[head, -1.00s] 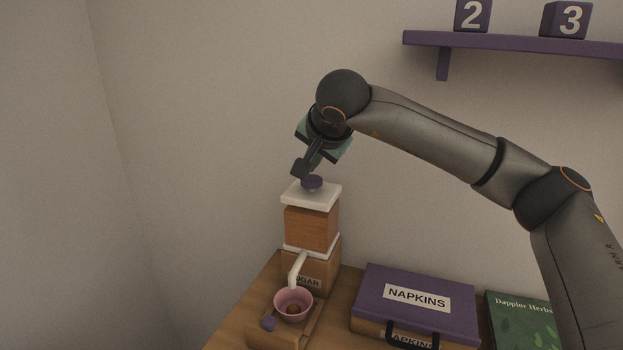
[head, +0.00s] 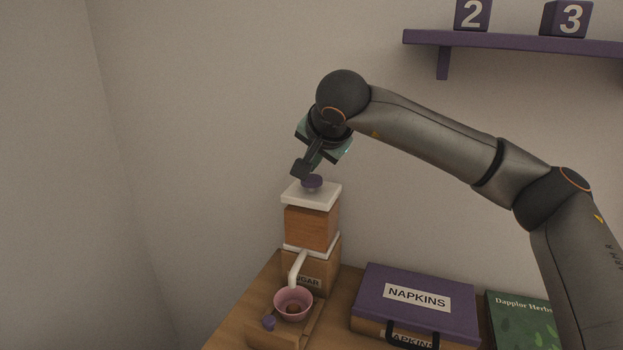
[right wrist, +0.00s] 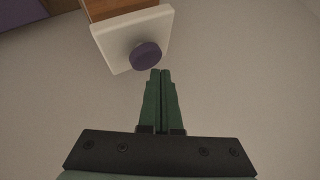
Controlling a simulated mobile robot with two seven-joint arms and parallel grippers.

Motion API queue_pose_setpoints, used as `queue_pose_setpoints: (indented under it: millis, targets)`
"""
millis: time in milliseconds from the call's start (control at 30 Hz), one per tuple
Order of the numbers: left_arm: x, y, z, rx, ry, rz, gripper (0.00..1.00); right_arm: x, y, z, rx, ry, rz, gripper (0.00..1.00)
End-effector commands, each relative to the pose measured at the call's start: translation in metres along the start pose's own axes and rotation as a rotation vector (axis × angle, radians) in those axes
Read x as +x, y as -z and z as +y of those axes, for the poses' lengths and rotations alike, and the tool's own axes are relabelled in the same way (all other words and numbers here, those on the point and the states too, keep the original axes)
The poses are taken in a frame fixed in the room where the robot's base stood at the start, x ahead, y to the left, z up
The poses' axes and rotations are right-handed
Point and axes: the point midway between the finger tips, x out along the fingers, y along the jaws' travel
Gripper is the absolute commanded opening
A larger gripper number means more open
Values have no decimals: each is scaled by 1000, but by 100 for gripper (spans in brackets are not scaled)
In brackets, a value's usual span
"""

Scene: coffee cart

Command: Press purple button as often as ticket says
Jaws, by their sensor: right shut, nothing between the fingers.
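The purple button (head: 312,182) is a round knob on the white top plate of a wooden sugar dispenser (head: 311,227). It also shows in the right wrist view (right wrist: 146,55). My right gripper (head: 299,170) is shut and empty, with its fingertips close to the button, just above and to its left in the head view. In the right wrist view the green fingers (right wrist: 160,74) lie together just below the button; I cannot tell whether they touch it. No ticket is in view. My left gripper is not in view.
A pink bowl (head: 281,300) with something brown inside stands under the white spout (head: 298,268). A purple napkins box (head: 455,310) and a green book (head: 520,318) lie to the right. A purple shelf (head: 520,42) with number blocks hangs above.

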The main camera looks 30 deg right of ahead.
Motion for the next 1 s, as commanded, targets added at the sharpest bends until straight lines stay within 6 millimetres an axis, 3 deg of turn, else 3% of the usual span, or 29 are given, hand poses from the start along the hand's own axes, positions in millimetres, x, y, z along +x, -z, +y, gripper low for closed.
queue_pose_setpoints:
  millis: [1000]
  targets:
    - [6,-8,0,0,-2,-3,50,9,-6,7,0,-1,0,0]
